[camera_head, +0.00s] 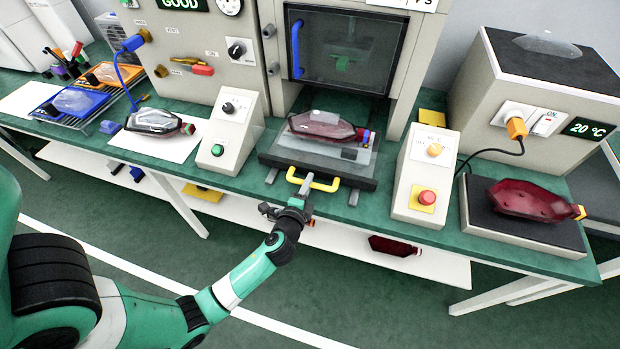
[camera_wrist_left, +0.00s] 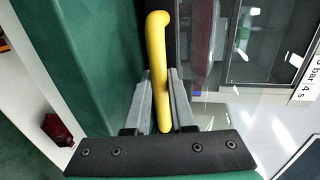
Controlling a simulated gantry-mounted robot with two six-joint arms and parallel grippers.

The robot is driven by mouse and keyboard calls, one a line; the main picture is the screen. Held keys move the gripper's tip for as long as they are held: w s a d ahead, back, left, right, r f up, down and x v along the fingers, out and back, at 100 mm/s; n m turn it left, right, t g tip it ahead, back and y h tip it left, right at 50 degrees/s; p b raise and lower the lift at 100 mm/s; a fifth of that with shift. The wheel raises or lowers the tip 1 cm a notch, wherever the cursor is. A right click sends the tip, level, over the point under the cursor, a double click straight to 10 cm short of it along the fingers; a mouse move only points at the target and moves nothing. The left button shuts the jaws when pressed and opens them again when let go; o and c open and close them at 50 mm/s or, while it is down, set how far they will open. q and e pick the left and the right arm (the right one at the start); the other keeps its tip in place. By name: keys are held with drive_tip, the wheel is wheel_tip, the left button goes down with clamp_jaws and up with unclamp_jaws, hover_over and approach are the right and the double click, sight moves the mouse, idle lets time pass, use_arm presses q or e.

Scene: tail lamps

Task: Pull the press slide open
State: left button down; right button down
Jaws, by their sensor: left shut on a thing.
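The press slide (camera_head: 358,170) is a dark flat plate that sticks out in front of the press (camera_head: 350,50) over the green bench. A dark red lamp (camera_head: 325,126) lies on a grey fixture on the slide. A yellow bow handle (camera_head: 327,186) is at the slide's front edge. In the left wrist view the yellow handle (camera_wrist_left: 157,50) stands between the two grey fingers of the left gripper (camera_wrist_left: 160,85). The fingertip contact is partly hidden. My right gripper is not in view.
A sloped box with a green button (camera_head: 227,134) stands left of the slide, and one with a red button (camera_head: 424,188) stands right. A clear lamp (camera_head: 156,121) lies on a white sheet at left. A red lamp (camera_head: 528,198) lies on a dark pad at right.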

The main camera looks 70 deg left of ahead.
use_arm(q)
drive_tip(key=shift+s+d+r, duration=0.1)
drive_tip(key=shift+s+d, duration=0.2)
drive_tip(key=shift+d, duration=0.1)
drive_tip(key=c, duration=1)
unclamp_jaws()
drive_tip(key=shift+c, duration=0.2)
drive_tip(key=p+v, duration=0.2)
drive_tip(key=v, duration=0.9)
drive_tip(key=shift+s+d, duration=0.2)
drive_tip(key=shift+d, duration=0.05)
